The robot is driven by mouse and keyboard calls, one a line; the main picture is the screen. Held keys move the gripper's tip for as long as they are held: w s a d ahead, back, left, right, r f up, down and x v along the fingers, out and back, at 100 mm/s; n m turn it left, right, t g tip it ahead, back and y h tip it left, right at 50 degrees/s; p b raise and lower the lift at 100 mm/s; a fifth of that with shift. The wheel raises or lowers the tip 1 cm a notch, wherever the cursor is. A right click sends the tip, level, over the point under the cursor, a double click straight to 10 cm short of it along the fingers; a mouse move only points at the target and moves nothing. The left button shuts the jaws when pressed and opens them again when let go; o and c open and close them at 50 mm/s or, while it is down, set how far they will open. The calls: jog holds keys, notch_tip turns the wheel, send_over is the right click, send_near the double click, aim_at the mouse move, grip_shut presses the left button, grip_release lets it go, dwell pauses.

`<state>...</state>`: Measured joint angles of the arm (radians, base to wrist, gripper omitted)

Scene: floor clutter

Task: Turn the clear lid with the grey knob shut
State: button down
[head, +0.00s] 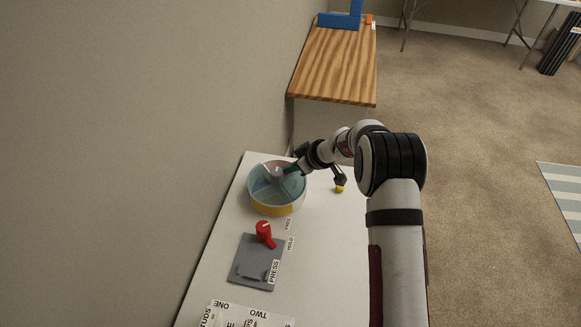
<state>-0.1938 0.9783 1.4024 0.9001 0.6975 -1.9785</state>
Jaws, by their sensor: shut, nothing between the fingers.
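A round, clear-lidded container (276,206) with a yellow lower side stands on the white table, near its far left edge. Its see-through lid (265,188) looks bluish, with lines dividing it into sectors, and a grey knob (277,172) stands up near its middle. My gripper (289,169) is shut and reaches in from the right, over the lid's far right part, close to the knob. I cannot tell whether its tips touch the knob or the lid. The lid's far right edge is partly hidden by my gripper.
A grey board (255,258) with a red handle (264,234) and a PRESS label is nearer on the table. A labelled sheet (240,315) lies at the front. A small yellow item (340,189) shows right of the container. A wall runs along the left.

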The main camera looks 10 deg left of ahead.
aim_at(277, 172)
jog(key=shift+r, duration=0.1)
jog(key=v, duration=0.6)
jog(key=s+v, duration=0.1)
jog(key=v, duration=0.1)
jog(key=shift+s+r, duration=0.2)
jog(key=shift+r, duration=0.15)
jog(key=c, duration=0.9)
grip_release()
jog(key=shift+m+g+h, duration=0.4)
jog(key=shift+m+h, duration=0.1)
jog(key=shift+h, duration=0.3)
jog(key=s+r, duration=0.1)
jog(key=s+a+r, duration=0.1)
jog(key=r, duration=0.1)
jog(key=s+a+r, duration=0.1)
jog(key=r, duration=0.1)
jog(key=shift+a+r, duration=0.15)
jog(key=shift+a, duration=0.1)
jog(key=o, duration=0.4)
jog(key=r+h, duration=0.1)
jog(key=r+m, duration=0.1)
jog(key=r, duration=0.1)
jog(key=shift+s+a+r+m+h, duration=0.2)
jog(key=shift+s+m+h, duration=0.1)
jog(key=shift+s+h, duration=0.1)
jog(key=shift+o, duration=0.2)
jog(key=x, duration=1.5)
jog(key=shift+w+f, duration=0.2)
jog(key=shift+w, duration=0.1)
jog(key=shift+c, duration=0.2)
